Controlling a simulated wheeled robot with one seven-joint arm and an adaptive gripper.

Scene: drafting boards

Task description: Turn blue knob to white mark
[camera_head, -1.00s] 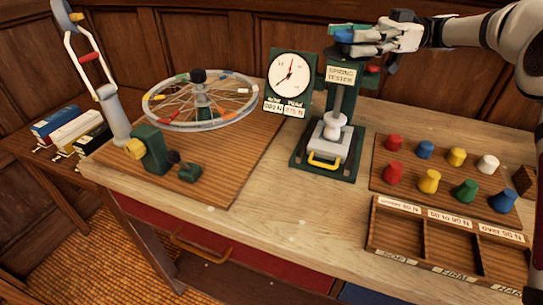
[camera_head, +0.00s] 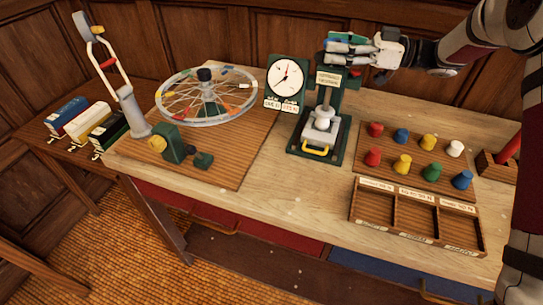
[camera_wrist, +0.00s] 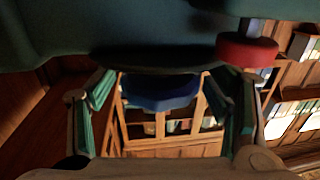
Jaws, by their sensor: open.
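The green spring tester (camera_head: 325,100) stands at the back of the bench. My gripper (camera_head: 330,50) is at its top, with its fingers pointing left. In the wrist view, the blue knob (camera_wrist: 158,92) sits between the two open, green-padded fingers of my gripper (camera_wrist: 160,104). There are gaps at its sides, and I see no firm contact. In the head view, my fingers largely cover the knob. A red knob (camera_wrist: 247,50) is at upper right in the wrist view. I cannot make out the white mark in either view.
A round dial (camera_head: 285,77) stands left of the tester, and a spoked wheel (camera_head: 207,97) is farther left. Coloured pegs fill a board (camera_head: 388,143) at right, behind a wooden tray (camera_head: 373,232). The bench's front middle (camera_head: 290,190) is mostly clear.

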